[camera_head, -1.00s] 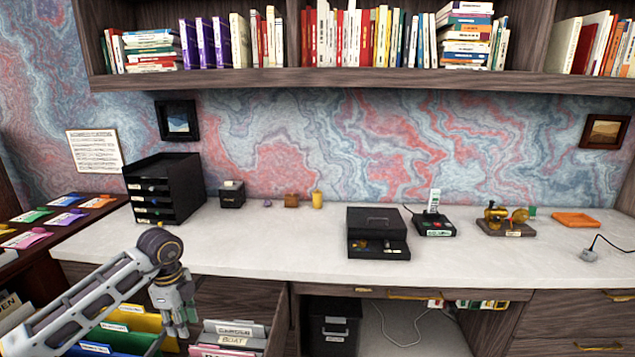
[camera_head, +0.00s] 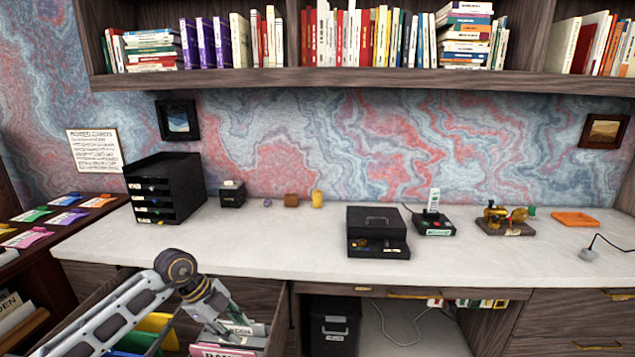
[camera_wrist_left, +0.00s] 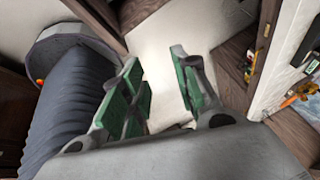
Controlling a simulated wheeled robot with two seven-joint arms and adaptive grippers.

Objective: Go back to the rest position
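My left arm comes in from the lower left in the head view. My left gripper (camera_head: 226,312) points down to the right, over the open file drawer at the lower left. In the left wrist view its two green-padded fingers (camera_wrist_left: 160,90) stand apart with a gap between them, and nothing is held. Its tip region overlaps the labelled file folders (camera_head: 225,350) in the head view; I cannot tell whether it touches them. My right gripper is not in view.
The pale desk top (camera_head: 290,240) carries a black drawer organizer (camera_head: 165,188), a black cash box (camera_head: 377,232) and an orange tray (camera_head: 576,219). The open drawer with yellow folders (camera_head: 155,323) lies below the desk edge. The front of the desk top is clear.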

